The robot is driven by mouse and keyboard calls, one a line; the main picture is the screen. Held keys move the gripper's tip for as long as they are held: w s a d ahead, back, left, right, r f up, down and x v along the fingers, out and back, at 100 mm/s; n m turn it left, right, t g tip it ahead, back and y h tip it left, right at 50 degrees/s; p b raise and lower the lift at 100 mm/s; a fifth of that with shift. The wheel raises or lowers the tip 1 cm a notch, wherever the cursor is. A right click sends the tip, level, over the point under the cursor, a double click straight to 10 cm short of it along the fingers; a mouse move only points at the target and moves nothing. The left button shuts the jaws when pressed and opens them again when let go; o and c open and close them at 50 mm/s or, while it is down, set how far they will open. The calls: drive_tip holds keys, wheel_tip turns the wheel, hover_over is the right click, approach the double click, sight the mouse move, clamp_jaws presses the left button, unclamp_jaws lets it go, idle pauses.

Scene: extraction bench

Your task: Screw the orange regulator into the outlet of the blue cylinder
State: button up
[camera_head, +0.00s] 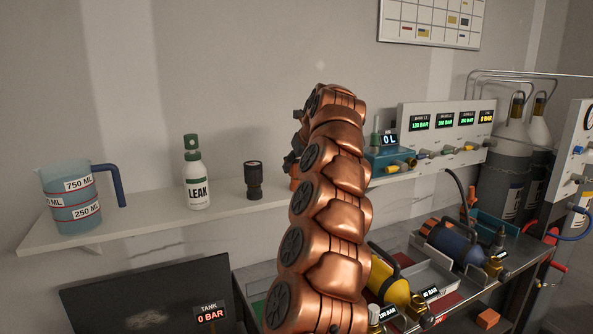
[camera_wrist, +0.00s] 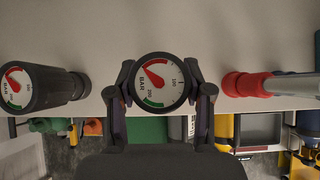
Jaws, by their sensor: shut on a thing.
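My gripper (camera_wrist: 158,92) is shut on a round pressure gauge (camera_wrist: 157,82) with a white face and a red and green scale. In the head view my gripper (camera_head: 294,158) is above the shelf, mostly hidden behind my copper arm. A small orange part (camera_head: 294,184), likely the orange regulator, shows just below it. The blue cylinder (camera_head: 453,243) lies on the bench at the right, with a black handle. Its brass outlet (camera_head: 492,265) faces the front right. The held regulator is well apart from the cylinder.
On the shelf (camera_head: 150,226) stand a measuring jug (camera_head: 72,200), a LEAK bottle (camera_head: 198,180) and a black gauge piece (camera_head: 254,182). A red piece (camera_wrist: 238,84) is right of my gripper. A yellow cylinder (camera_head: 392,279) lies left of the blue one.

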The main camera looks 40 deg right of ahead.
drive_tip(key=shift+c, duration=1)
drive_tip(key=shift+r, duration=0.2)
drive_tip(key=shift+r+p, duration=0.35)
drive_tip(key=shift+p, duration=0.05)
drive_tip(key=shift+r+p, duration=1.6)
drive_tip(key=shift+r, duration=0.4)
